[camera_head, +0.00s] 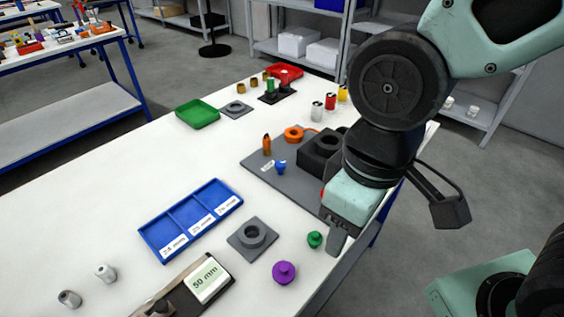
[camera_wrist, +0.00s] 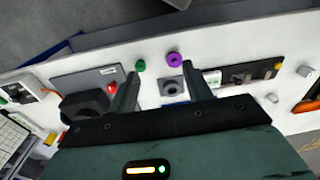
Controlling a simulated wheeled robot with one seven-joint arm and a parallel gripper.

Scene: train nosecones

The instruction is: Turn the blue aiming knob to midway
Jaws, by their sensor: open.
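The blue aiming knob (camera_head: 280,167) stands on a dark grey base plate (camera_head: 266,182), beside a small white label and an upright orange-brown part (camera_head: 267,145). A black block (camera_head: 320,154) sits on the same plate to its right. I cannot make out the knob in the wrist view, where the plate (camera_wrist: 88,78) shows at left. My gripper (camera_head: 336,240) is open and empty, near the table's front right edge, right of and nearer than the knob. In the wrist view the gripper's fingers (camera_wrist: 163,82) stand wide apart.
A green knob (camera_head: 315,239) lies close to my gripper, with a purple knob (camera_head: 284,272) nearby. A grey ring block (camera_head: 252,236) and a blue labelled tray (camera_head: 190,218) stand to the left. A green tray (camera_head: 197,114) and a red tray (camera_head: 285,74) are farther back.

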